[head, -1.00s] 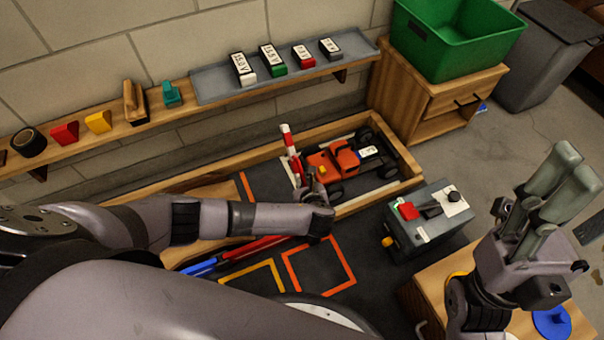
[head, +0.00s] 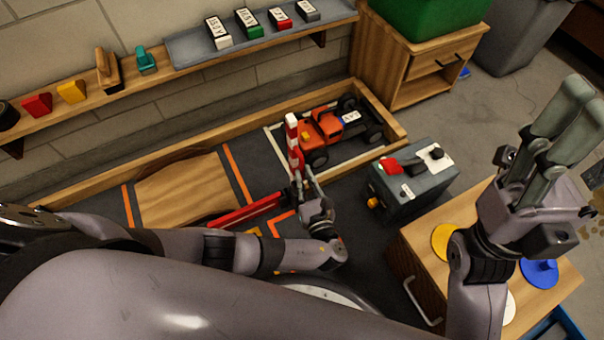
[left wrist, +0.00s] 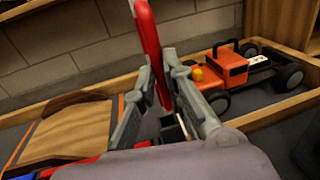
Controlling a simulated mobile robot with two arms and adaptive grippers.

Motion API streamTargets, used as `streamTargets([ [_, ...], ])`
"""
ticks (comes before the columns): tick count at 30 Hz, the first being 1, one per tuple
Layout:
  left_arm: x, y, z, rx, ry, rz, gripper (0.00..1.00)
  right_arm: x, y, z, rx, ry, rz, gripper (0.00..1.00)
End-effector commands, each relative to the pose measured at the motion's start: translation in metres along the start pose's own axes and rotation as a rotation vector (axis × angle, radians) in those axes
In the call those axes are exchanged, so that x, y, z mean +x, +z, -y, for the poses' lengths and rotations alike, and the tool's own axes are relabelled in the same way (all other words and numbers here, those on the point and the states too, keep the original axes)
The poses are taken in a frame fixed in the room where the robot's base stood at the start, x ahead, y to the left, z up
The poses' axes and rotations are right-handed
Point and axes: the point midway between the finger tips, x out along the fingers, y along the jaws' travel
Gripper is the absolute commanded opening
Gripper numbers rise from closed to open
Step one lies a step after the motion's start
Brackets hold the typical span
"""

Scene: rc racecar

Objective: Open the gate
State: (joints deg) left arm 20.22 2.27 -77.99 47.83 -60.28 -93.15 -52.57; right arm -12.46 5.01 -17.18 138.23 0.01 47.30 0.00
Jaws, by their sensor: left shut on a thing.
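The red-and-white striped gate bar (head: 293,140) stands nearly upright beside the orange truck in the head view. In the left wrist view its red part (left wrist: 149,40) runs up between the fingers. My left gripper (head: 304,178) is shut on the lower part of the bar; its fingers (left wrist: 160,95) lie on both sides of it. The bar's foot is hidden by the gripper. My right gripper (head: 562,118) is raised above the wooden cabinet at the right, with no object visible in it; its finger gap is unclear.
The orange truck (head: 325,128) is parked just behind the bar, inside the wooden border. A grey control box (head: 405,195) stands to the right. A wooden ramp (head: 185,190) and a red barrier (head: 245,212) lie to the left. A wall shelf (head: 180,60) runs behind.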

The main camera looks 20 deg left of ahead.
Motion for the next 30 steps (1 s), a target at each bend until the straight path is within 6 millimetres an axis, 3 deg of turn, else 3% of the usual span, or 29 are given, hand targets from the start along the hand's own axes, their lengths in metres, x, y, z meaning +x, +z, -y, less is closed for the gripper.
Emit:
streamTargets([
  [13,0.0012,-0.0011,-0.0016,0.005,0.003,0.012,0.0,0.0006,0.0003,0.0002,0.0,-0.002,-0.003,0.51],
  [14,0.0012,-0.0011,-0.0016,0.005,0.003,0.011,0.12,0.0006,0.0003,0.0003,0.0,-0.002,-0.003,0.51],
  [22,0.0002,-0.0009,-0.0007,0.004,0.002,0.01,0.3,0.0007,0.0002,0.0003,0.0,-0.002,-0.004,0.51],
  [30,-0.0004,-0.0008,-0.0003,0.003,0.001,0.009,0.31,0.0002,0.0004,-0.0001,-0.001,-0.001,-0.002,0.51],
])
